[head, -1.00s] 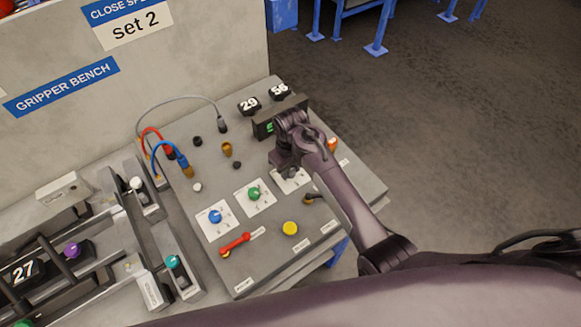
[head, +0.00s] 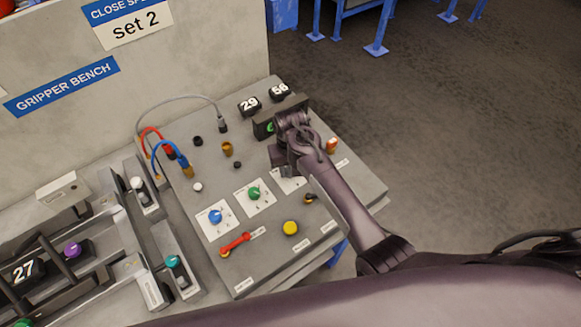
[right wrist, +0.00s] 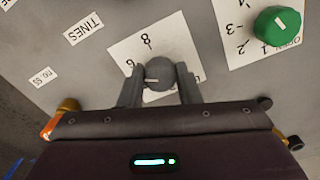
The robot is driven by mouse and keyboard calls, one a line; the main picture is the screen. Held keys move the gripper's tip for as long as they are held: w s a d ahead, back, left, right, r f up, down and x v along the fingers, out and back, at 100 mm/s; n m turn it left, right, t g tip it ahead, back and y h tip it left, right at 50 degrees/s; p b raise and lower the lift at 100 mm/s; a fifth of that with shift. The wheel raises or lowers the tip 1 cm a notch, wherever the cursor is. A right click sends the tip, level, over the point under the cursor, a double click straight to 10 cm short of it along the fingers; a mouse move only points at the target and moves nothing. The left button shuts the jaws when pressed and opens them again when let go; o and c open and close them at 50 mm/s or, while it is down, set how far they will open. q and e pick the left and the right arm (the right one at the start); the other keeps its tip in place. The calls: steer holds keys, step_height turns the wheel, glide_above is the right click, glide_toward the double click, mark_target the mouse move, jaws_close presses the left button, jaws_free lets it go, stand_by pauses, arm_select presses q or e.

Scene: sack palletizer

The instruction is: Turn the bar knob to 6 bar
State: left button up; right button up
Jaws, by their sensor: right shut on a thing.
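In the right wrist view, the grey bar knob (right wrist: 159,75) sits between the two fingers of my right gripper (right wrist: 159,84), which is shut on it. A white pointer line shows on the knob. Its white dial plate (right wrist: 125,50) carries numbers that appear turned over, among them an 8; part of the plate is hidden by the fingers. In the head view, my right gripper (head: 285,163) covers the knob, and only part of the dial plate (head: 291,184) shows. A small dark display (head: 263,130) with a green character is partly hidden behind my wrist. My left gripper is not in view.
A green knob (head: 254,193) and a blue knob (head: 215,216) stand on the panel beside the gripper. A red lever (head: 236,244), a yellow button (head: 290,228) and an orange part (head: 332,145) are also near. Cables rise at the panel's back left.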

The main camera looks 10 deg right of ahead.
steer(key=o, duration=1)
steer(key=shift+c, duration=0.2)
